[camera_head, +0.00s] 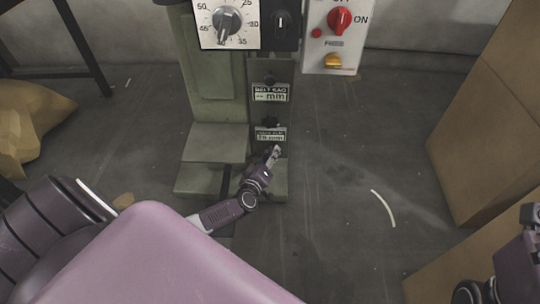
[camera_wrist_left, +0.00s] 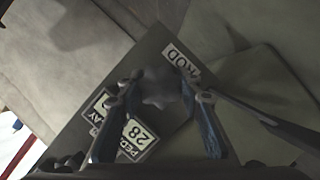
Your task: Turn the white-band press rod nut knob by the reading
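The grey-green press (camera_head: 215,80) stands in the upper middle of the head view. Its front column carries a "BELT SAG -- mm" plate (camera_head: 271,92) and, below, a smaller plate (camera_head: 270,134). The left wrist view shows this lower plate reading "PEDAL PLAY 28" (camera_wrist_left: 128,131), and a "ROD" label (camera_wrist_left: 178,60). Between them sits a dark lobed knob (camera_wrist_left: 160,88). My left gripper (camera_head: 275,152) is just below the lower plate. In the wrist view its fingers (camera_wrist_left: 160,92) are apart, one on each side of the knob; contact is unclear. No white band is clearly visible on the press.
A white dial panel (camera_head: 228,22) and a box with a red switch (camera_head: 340,20) and yellow button (camera_head: 333,61) are above. Cardboard boxes (camera_head: 490,130) stand at right, a yellowish sack (camera_head: 30,120) at left. The floor right of the press is mostly clear, with one pale curved strip (camera_head: 383,208).

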